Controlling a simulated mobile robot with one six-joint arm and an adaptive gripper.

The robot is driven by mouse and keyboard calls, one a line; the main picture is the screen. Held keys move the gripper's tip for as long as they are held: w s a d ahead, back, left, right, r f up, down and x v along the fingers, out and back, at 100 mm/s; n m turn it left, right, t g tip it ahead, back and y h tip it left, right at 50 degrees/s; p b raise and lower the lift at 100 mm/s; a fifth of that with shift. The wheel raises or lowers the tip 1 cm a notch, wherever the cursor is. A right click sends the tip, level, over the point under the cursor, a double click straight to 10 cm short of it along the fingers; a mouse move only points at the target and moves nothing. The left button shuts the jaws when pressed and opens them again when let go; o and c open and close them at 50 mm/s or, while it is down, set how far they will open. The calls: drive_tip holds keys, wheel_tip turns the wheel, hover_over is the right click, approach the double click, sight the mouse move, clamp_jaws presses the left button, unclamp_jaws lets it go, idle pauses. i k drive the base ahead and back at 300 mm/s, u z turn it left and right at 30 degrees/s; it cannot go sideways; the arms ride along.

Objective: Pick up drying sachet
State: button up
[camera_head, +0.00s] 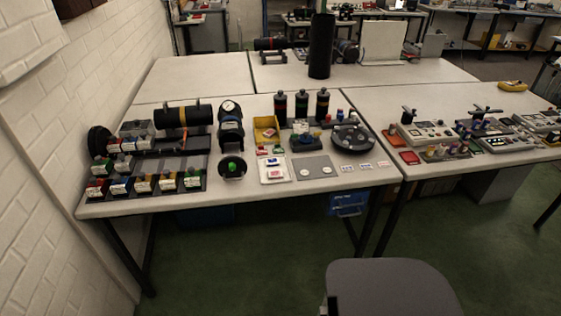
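I cannot tell for sure which item is the drying sachet. A small white square tray (264,179) near the front edge of the middle table holds small flat packets (275,168) with red and blue marks; one of these may be it. A yellow open bin (258,138) behind the tray holds small items too small to make out. My gripper is not in view.
Left of the tray are a dark round holder with a green top (232,168) and a rack of colored blocks (145,184). Right are a grey plate (312,168) and a dark round carousel (352,138). Three black bottles (301,105) stand behind. The far-left table (195,80) is clear.

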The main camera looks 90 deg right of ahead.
sight(272, 161)
drive_tip(key=z, duration=0.05)
drive_tip(key=k, duration=1.6)
drive_tip(key=z, duration=1.9)
drive_tip(key=i, duration=0.5)
drive_tip(key=z, duration=0.15)
